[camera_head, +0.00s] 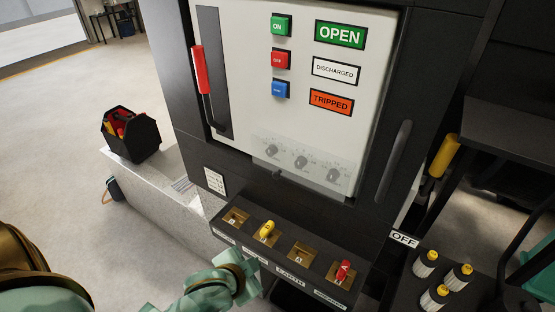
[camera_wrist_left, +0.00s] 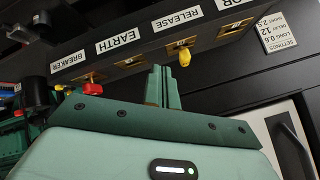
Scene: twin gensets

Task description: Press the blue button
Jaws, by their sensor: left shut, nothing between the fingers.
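The blue button (camera_head: 280,88) is on the white cabinet panel (camera_head: 235,25), lowest in a column under the green ON button (camera_head: 281,26) and a red button (camera_head: 281,59). My left gripper (camera_head: 248,268) is low in the head view, in front of the key shelf and well below the blue button. In the left wrist view its fingers (camera_wrist_left: 163,86) are together and empty, pointing at the shelf front near the EARTH and RELEASE labels. The blue button is outside the wrist view. My right gripper is not in view.
The key shelf (camera_head: 223,225) juts out below the panel with a yellow key (camera_head: 267,230) and a red key (camera_head: 343,271). A red-handled lever (camera_head: 200,70) is left of the buttons. A black toolbox (camera_head: 131,134) sits on a grey plinth (camera_head: 165,188).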

